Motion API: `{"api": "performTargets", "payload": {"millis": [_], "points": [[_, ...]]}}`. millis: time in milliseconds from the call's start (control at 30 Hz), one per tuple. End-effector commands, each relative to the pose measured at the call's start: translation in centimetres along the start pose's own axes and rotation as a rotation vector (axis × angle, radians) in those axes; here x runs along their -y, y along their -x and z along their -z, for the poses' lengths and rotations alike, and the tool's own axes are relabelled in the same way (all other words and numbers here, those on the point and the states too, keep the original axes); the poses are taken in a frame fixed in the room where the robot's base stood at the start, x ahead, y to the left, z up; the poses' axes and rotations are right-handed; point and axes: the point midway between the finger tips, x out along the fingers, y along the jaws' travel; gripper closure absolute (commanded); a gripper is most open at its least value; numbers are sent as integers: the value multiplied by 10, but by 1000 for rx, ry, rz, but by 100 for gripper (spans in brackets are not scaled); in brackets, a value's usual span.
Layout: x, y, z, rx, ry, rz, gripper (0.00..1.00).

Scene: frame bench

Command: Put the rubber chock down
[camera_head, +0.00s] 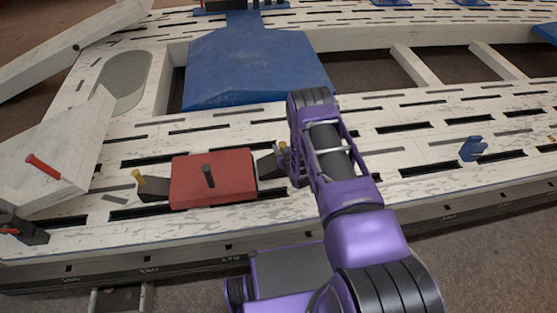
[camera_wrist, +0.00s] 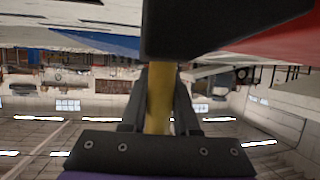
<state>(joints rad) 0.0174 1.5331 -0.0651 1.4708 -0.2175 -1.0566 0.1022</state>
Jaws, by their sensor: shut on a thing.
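The rubber chock (camera_head: 267,166) is a black wedge with a yellow grip, just right of the red block (camera_head: 213,179). My gripper (camera_head: 287,156) is shut on its yellow grip. In the wrist view the chock (camera_wrist: 222,25) is a dark mass at the top, its yellow grip (camera_wrist: 158,105) between my fingers (camera_wrist: 160,100). The red block also shows in the wrist view (camera_wrist: 285,48), close beside the chock. I cannot tell whether the chock touches the bench or the block. My gripper partly hides its right end in the head view.
Another black chock with a yellow grip (camera_head: 150,188) sits at the red block's left side. A blue piece (camera_head: 472,148) stands farther right. A blue panel (camera_head: 255,75) lies behind.

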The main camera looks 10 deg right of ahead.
Motion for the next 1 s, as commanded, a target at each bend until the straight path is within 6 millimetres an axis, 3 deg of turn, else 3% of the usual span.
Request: {"api": "performTargets", "payload": {"millis": [167, 400, 800, 833, 1000], "points": [[0, -6, -8, -6, 0, 0, 100], [0, -17, -37, -5, 1, -1, 100], [0, -18, -41, -6, 0, 0, 100], [0, -18, -43, -1, 0, 0, 67], [0, -18, -43, -1, 0, 0, 41]]}}
